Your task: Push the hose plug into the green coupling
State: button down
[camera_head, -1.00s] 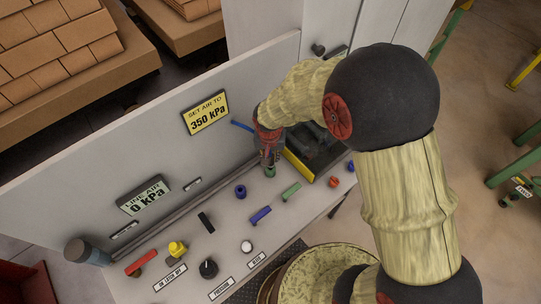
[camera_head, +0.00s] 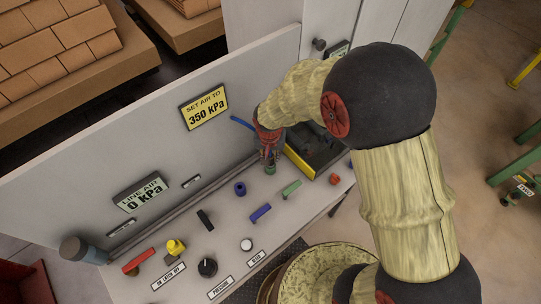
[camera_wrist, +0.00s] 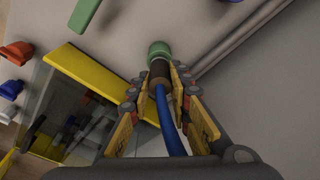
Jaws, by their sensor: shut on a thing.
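My gripper (camera_wrist: 160,84) is shut on the hose plug (camera_wrist: 159,72), a dark brown cylinder with a blue hose (camera_wrist: 168,118) trailing back between the fingers. The green coupling (camera_wrist: 158,49) is directly ahead of the plug in the wrist view. Plug and coupling look lined up and seem to meet; I cannot tell how deep the plug sits. In the head view my gripper (camera_head: 270,157) points down over the green coupling (camera_head: 270,170), which is mostly covered by the fingers. The blue hose end (camera_head: 241,123) sticks out to the left of my wrist.
A yellow-edged bin (camera_head: 315,150) with dark contents stands close beside the gripper. Blue (camera_head: 260,212) and green (camera_head: 291,189) handles, a blue ring (camera_head: 240,188) and a red knob (camera_head: 335,179) are on the panel. The line air sign (camera_head: 140,191) reads 0 kPa; another sign (camera_head: 204,108) reads 350 kPa.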

jog(key=c, duration=1.6)
grip_release()
jog(key=shift+o, duration=0.2)
notch_tip(320, 180, up, 12)
jog(key=s, duration=0.1)
jog(key=shift+s+a, duration=0.2)
jog(key=shift+s, duration=0.2)
jog(key=shift+f, duration=0.15)
